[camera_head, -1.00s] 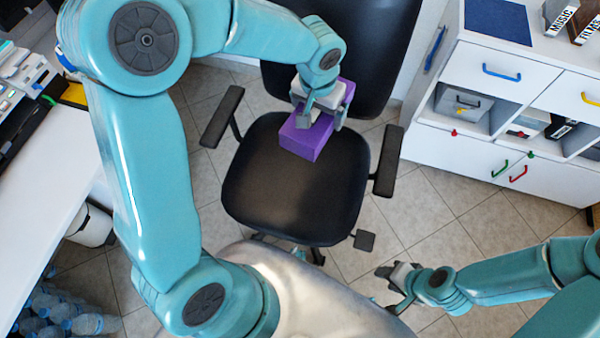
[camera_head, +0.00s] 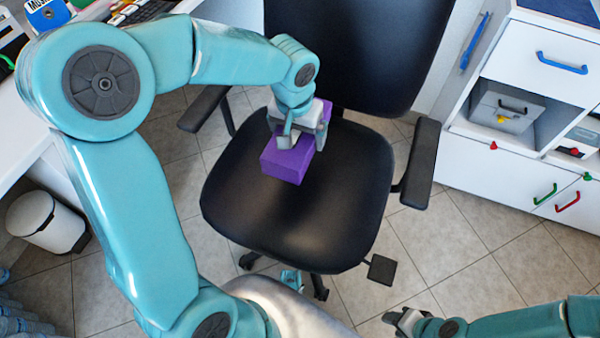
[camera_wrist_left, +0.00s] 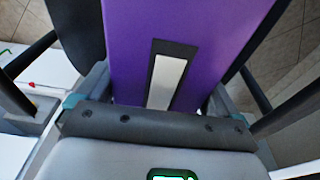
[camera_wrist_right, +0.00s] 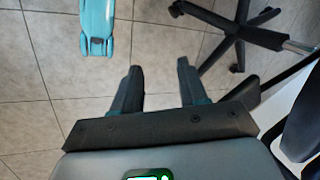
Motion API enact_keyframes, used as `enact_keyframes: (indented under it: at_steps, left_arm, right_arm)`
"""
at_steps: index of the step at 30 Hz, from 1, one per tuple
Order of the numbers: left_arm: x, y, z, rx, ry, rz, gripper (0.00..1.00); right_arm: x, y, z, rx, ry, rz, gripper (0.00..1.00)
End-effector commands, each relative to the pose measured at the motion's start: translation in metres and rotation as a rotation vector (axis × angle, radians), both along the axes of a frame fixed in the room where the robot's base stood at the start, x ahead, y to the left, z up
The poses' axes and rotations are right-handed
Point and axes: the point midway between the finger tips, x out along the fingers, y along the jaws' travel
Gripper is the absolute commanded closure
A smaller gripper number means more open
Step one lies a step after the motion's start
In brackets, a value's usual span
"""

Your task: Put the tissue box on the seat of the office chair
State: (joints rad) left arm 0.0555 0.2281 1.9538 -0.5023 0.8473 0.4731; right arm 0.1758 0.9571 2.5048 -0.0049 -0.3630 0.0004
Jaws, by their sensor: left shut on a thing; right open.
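The purple tissue box (camera_head: 287,165) is at the office chair's black seat (camera_head: 290,215), over its rear middle part in the head view. My left gripper (camera_head: 304,140) is shut on the box from above, one finger on each side. The box fills much of the left wrist view (camera_wrist_left: 210,40), with a dark-framed pale slot on its face. I cannot tell whether its underside touches the seat. My right gripper (camera_wrist_right: 160,85) is open and empty above the floor; in the head view it is low at the right, in front of the chair.
The chair has a backrest (camera_head: 345,50) behind the box and armrests at left (camera_head: 204,107) and right (camera_head: 421,163). A white cabinet (camera_head: 480,160) stands right. A white bin (camera_head: 45,222) is on the floor at left. The front of the seat is clear.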

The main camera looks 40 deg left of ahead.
Motion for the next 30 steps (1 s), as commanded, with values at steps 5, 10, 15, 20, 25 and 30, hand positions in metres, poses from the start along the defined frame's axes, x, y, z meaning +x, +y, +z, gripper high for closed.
enact_keyframes:
  at_steps: [5,10,15,20,25,30]
  left_arm:
    - [0.001,-0.001,-0.054,-0.002,0.003,0.0,0.4]
    - [0.003,-0.002,-0.074,-0.001,0.0,0.0,0.4]
    - [0.003,-0.002,-0.087,0.0,0.0,0.0,0.4]
    - [0.003,-0.002,-0.119,-0.001,0.003,-0.001,0.4]
    - [0.003,-0.002,-0.133,-0.001,-0.001,0.0,0.4]
    - [0.004,-0.002,-0.132,0.0,-0.002,0.0,0.4]
  right_arm:
    - [0.0,0.0,-0.022,0.0,0.0,0.0,0.57]
    - [0.0,0.0,-0.028,0.0,0.0,0.0,0.57]
    - [0.0,0.0,-0.033,0.0,0.0,-0.001,0.57]
    - [0.001,-0.001,-0.046,-0.001,-0.002,-0.005,0.57]
    - [0.003,-0.003,-0.049,-0.002,-0.005,-0.012,0.57]
    - [0.003,-0.003,-0.048,-0.002,-0.005,-0.012,0.57]
